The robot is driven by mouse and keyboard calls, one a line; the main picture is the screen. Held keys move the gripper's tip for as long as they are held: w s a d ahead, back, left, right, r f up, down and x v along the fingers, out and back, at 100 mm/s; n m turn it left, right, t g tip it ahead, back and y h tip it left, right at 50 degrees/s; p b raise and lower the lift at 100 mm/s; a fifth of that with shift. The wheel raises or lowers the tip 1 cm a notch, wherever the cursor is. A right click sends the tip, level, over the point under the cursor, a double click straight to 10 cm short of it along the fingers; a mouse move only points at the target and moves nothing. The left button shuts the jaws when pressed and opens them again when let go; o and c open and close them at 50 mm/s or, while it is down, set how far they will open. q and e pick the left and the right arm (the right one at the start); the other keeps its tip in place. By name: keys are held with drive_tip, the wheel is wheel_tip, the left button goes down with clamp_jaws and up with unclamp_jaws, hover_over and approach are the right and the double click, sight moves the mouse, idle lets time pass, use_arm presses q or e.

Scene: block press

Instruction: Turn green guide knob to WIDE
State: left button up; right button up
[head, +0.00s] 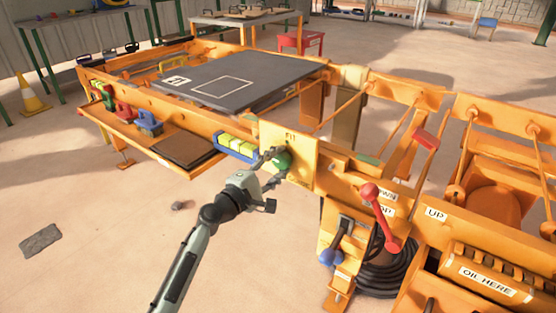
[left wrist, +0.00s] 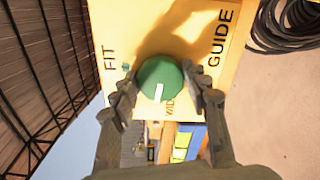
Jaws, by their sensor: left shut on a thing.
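The green guide knob (head: 283,159) sits on a yellow plate (head: 301,150) on the near side of the orange press. My left gripper (head: 274,166) is at the knob. In the left wrist view, its fingers lie on both sides of the green knob (left wrist: 160,76), shut on it. My right gripper is in neither view.
A red-handled lever (head: 378,215) stands right of the plate, near "UP" and "DOWN" labels. A blue tray (head: 236,149) with yellow blocks is just left of the plate. A black coiled hose (head: 388,272) lies below the lever. Open floor is at the lower left.

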use_arm(q)
drive_tip(key=shift+n+p, duration=0.4)
drive_tip(key=shift+n, duration=0.9)
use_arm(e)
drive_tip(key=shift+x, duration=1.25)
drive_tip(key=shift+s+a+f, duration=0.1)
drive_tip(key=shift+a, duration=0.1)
use_arm(q)
drive_tip(key=o, duration=1.2)
drive_tip(key=shift+c, duration=0.2)
drive_tip(key=shift+s+a, duration=0.35)
drive_tip(key=shift+s, duration=0.05)
drive_tip(key=v, duration=1.1)
